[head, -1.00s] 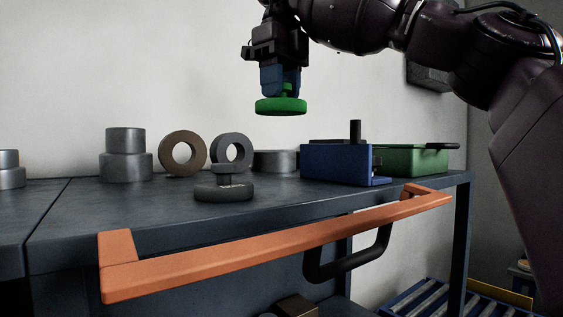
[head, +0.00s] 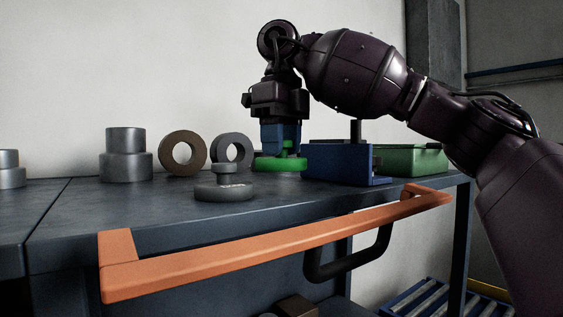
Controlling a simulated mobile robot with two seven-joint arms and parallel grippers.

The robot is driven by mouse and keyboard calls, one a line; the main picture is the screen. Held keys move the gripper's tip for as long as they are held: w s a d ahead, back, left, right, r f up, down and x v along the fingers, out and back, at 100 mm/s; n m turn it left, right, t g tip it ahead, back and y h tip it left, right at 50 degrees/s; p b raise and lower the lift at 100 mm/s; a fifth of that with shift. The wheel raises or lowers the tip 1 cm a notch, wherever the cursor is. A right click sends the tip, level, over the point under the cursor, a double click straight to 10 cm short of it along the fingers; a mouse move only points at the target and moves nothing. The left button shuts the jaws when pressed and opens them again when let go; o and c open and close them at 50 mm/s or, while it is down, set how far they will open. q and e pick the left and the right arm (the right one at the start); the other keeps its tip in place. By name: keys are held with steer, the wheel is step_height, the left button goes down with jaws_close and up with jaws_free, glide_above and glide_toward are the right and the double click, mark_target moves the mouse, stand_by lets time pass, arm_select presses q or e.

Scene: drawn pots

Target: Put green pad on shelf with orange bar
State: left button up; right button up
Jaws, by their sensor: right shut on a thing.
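The green pad (head: 279,164) is a round disc with a short knob on top. It is at the shelf's surface, behind and right of a grey pad and left of a blue box; I cannot tell whether it rests fully on the surface. My right gripper (head: 281,143) points down with blue fingers and is shut on the pad's knob. The dark shelf (head: 110,212) has an orange bar (head: 270,249) along its front edge. My left gripper is not in view.
A grey knobbed pad (head: 224,188), a brown ring (head: 183,153), a dark ring (head: 237,149) and a stepped metal cylinder (head: 126,158) stand on the shelf. A blue box (head: 338,164) and a green bin (head: 410,160) are to the right. The shelf's front left is clear.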

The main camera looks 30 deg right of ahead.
mark_target(281, 157)
steer(key=shift+f, duration=1.65)
steer(key=shift+f, duration=0.15)
steer(key=o, duration=1)
steer(key=shift+r, duration=6.15)
